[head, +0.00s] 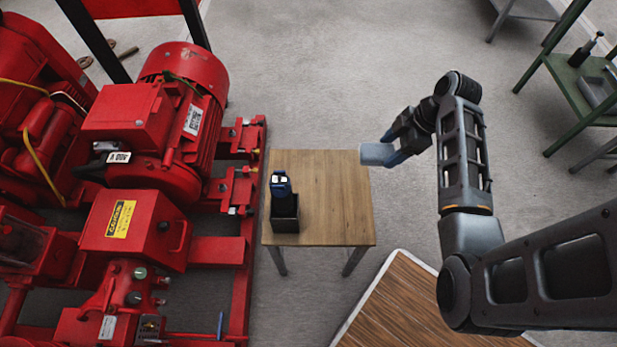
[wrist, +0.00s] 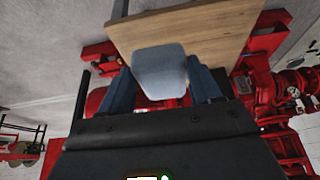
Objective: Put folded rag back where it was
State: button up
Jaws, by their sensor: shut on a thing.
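The folded rag (head: 376,154) is a small pale blue-grey pad. My gripper (head: 391,157) is shut on it and holds it in the air by the right edge of the small wooden table (head: 330,195) in the head view. In the wrist view the rag (wrist: 160,72) sits between the two blue fingers of my gripper (wrist: 162,88), with the table top (wrist: 200,35) beyond it. The rag hides part of the table edge there. I cannot tell its exact height relative to the table top.
A black open box (head: 285,214) with a dark blue and black device (head: 281,184) stands on the table's left side. The red pumpset (head: 150,150) is close left of the table. A green shelf (head: 585,95) stands at upper right. A slatted wooden surface (head: 425,305) is at the bottom.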

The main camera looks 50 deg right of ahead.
jog(key=w+a+f, duration=0.2)
jog(key=w, duration=0.1)
jog(key=w+a+f, duration=0.2)
jog(key=w, duration=0.1)
jog(key=w+a+f, duration=0.2)
jog(key=w+a, duration=0.1)
jog(key=shift+f, duration=0.4)
jog(key=shift+a+f+b, duration=0.1)
jog(key=shift+f+b, duration=0.3)
jog(key=shift+f, duration=1.65)
jog(key=shift+f, duration=0.1)
jog(key=o, duration=0.8)
jog(key=shift+o, duration=0.2)
